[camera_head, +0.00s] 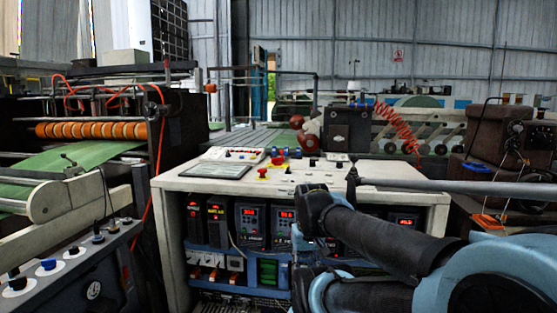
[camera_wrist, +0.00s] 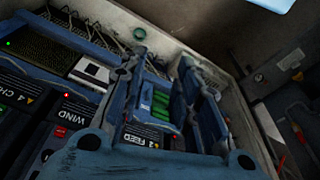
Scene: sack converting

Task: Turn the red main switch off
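I cannot tell for certain which red part is the main switch. On the cabinet (camera_head: 172,184) top in the camera_head view, a red knob on a yellow base (camera_head: 262,172) stands near the front edge, with a red-and-blue control (camera_head: 277,160) behind it. My gripper (camera_wrist: 163,66) shows in the camera_wrist view with its two blue fingers apart and nothing clearly held between them. It faces the inside of the cabinet, with green terminal blocks (camera_wrist: 160,104) visible between the fingers. In the camera_head view my arm crosses the cabinet's right front and I cannot make out the gripper.
Drive units with lit red displays (camera_head: 250,212) fill the cabinet front. Labelled units (camera_wrist: 70,112) lie close beside my left finger in the camera_wrist view. A roller machine (camera_head: 92,131) stands left, a button console (camera_head: 60,268) front left. A metal bar (camera_head: 450,187) crosses at right.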

